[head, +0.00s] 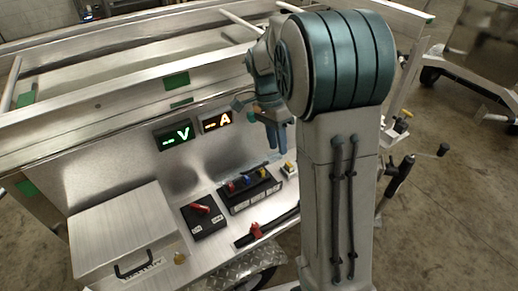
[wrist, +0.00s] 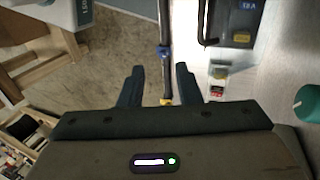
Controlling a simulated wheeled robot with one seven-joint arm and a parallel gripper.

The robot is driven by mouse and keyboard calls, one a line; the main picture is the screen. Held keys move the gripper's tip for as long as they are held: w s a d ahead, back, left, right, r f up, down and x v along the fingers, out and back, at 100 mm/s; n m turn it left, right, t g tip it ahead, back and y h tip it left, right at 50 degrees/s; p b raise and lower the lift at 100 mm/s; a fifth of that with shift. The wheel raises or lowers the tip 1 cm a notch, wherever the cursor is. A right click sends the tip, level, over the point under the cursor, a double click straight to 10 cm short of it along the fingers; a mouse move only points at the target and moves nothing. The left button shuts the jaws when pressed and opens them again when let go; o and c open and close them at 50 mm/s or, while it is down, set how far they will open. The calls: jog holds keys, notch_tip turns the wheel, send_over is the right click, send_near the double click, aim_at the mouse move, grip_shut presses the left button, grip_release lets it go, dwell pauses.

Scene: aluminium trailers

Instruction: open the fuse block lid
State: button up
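The fuse block (head: 252,196) is a black unit with blue and yellow fuses and white labels, on the trailer's metal shelf. A dark bar, perhaps the lid's handle, runs along its back; I cannot make out how the lid stands. In the wrist view part of the block (wrist: 241,22) shows at the top right, with a black bar handle (wrist: 206,25) at its left side. My gripper (head: 275,133) hangs above and behind the block. In the wrist view its two fingers (wrist: 159,80) are apart with nothing held, left of the block.
A black switch with a red lever (head: 202,212) and a lidded metal box (head: 125,235) stand left of the block. A small yellow-topped part (head: 288,168) is right of it. A red clamp (head: 256,230) lies in front. Lit displays (head: 174,136) are on the back panel.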

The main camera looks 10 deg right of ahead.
jog(key=s+d+r, duration=0.2)
jog(key=d+r, duration=0.1)
jog(key=d, duration=0.2)
jog(key=shift+s+r, duration=0.2)
jog(key=shift+s, duration=0.2)
